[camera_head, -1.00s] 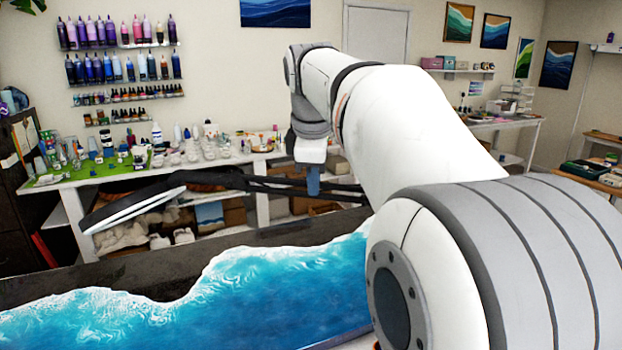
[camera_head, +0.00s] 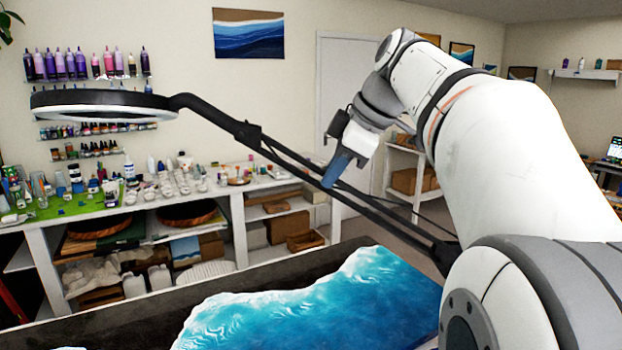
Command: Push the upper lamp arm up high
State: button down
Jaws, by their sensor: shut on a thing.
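The upper lamp arm (camera_head: 290,157) is a thin black double bar. It slopes from the lower right, partly behind my arm, up to the left. Its ring-shaped lamp head (camera_head: 104,105) hangs at the upper left, nearly level, in front of the bottle shelves. My gripper (camera_head: 336,178) points down and to the left, with its blue fingers shut on the lamp arm along its middle stretch. The lower end of the lamp arm is hidden behind my arm at the right.
A blue and white resin panel (camera_head: 330,300) with a dark border lies below the lamp arm. A white workbench (camera_head: 238,200) with cups and bottles stands behind. Shelves of bottles (camera_head: 85,65) line the wall.

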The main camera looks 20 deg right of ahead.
jog(key=c, duration=1.5)
grip_release()
jog(key=shift+o, duration=0.2)
jog(key=shift+s, duration=0.1)
jog(key=v, duration=0.7)
jog(key=shift+r, duration=0.35)
jog(key=shift+s+d, duration=0.1)
jog(key=shift+s, duration=0.05)
